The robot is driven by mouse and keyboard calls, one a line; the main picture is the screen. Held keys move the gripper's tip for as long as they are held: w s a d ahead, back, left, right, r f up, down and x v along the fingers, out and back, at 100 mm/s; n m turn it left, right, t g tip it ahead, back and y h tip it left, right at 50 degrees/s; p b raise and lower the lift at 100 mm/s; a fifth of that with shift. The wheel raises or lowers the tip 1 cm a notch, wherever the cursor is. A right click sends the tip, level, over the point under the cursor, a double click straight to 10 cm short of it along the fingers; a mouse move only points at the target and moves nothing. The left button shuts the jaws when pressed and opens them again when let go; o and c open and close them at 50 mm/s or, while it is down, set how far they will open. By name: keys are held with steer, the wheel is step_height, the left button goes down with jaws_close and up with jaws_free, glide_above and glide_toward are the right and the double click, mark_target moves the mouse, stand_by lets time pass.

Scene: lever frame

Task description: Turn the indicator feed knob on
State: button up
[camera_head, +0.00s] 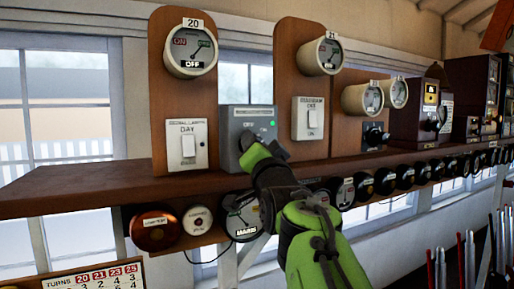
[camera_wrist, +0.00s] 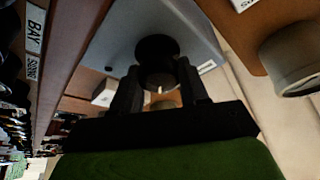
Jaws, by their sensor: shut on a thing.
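A grey box (camera_head: 240,118) with a small green light stands on the wooden shelf, between two upright wooden boards. Its lettering is too small to read surely, though one word looks like OFF. In the wrist view a round black knob (camera_wrist: 156,48) sits on the face of the grey box (camera_wrist: 105,38). A small pale mark shows near the knob's lower edge. My gripper (camera_wrist: 160,82) is shut on the knob, with one black finger on each side. In the head view my gripper (camera_head: 262,160) reaches the front of the box and hides the knob.
Left of the box is a board with a dial (camera_head: 190,50) and a DAY switch (camera_head: 187,145). Right is another board with a dial (camera_head: 320,55) and a switch (camera_head: 308,118). Round black instruments hang under the shelf (camera_head: 80,190). Levers (camera_head: 470,260) stand at lower right.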

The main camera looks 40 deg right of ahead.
steer(key=shift+r, duration=0.1)
stand_by(0.4)
steer(key=o, duration=1.1)
steer(key=shift+c, duration=0.2)
steer(key=b+v, duration=0.5)
steer(key=v, duration=1)
steer(key=shift+s+a+b, duration=0.3)
